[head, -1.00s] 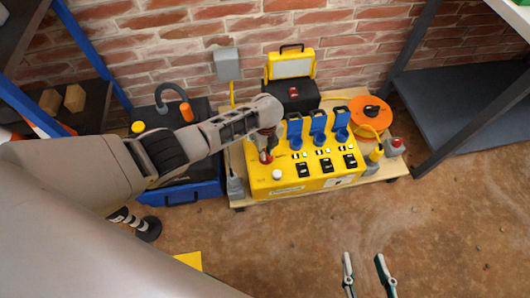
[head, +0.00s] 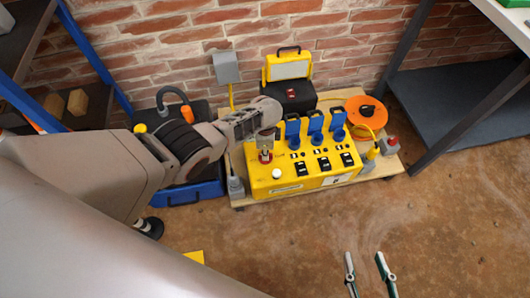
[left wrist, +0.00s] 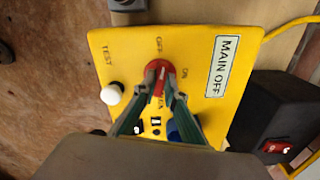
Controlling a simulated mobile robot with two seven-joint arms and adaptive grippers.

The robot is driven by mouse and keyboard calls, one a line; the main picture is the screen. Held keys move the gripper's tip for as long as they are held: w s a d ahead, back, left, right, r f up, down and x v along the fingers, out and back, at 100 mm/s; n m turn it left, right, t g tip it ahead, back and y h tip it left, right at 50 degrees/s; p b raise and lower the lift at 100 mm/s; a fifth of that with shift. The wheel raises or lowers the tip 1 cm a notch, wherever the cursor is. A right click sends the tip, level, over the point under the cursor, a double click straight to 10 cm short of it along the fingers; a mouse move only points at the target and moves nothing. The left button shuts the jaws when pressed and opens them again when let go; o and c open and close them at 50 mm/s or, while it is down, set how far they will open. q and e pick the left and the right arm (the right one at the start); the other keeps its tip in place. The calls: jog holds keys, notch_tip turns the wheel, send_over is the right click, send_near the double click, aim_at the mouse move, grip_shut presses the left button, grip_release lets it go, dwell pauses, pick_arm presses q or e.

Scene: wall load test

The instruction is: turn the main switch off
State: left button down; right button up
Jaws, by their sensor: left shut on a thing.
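The main switch is a red round knob (left wrist: 160,72) on the yellow box's (left wrist: 130,50) top panel. It also shows in the head view (head: 266,157) at the box's left end. "OFF" and "ON" are printed beside the knob, and a white plate (left wrist: 221,66) reads "MAIN OFF". My left gripper (left wrist: 160,88) is shut on the red knob, its two fingers on either side. The fingers partly cover the knob, so which mark it points to is hard to tell. My right gripper (head: 367,268) is open and empty above the floor, well in front of the box.
A white button (head: 277,174) marked "TEST" sits near the knob. Blue socket covers (head: 315,123) stand up along the box. A black case with a yellow lamp (head: 288,67), an orange cable reel (head: 366,110) and a small grey-red unit (head: 390,145) are nearby.

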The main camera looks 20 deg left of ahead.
pick_arm(q)
jog(key=shift+s+d+f+n, duration=0.1)
jog(key=shift+d+n, duration=0.05)
jog(key=shift+n, duration=1.05)
jog(key=c, duration=2.1)
grip_release()
jog(key=shift+r, duration=0.2)
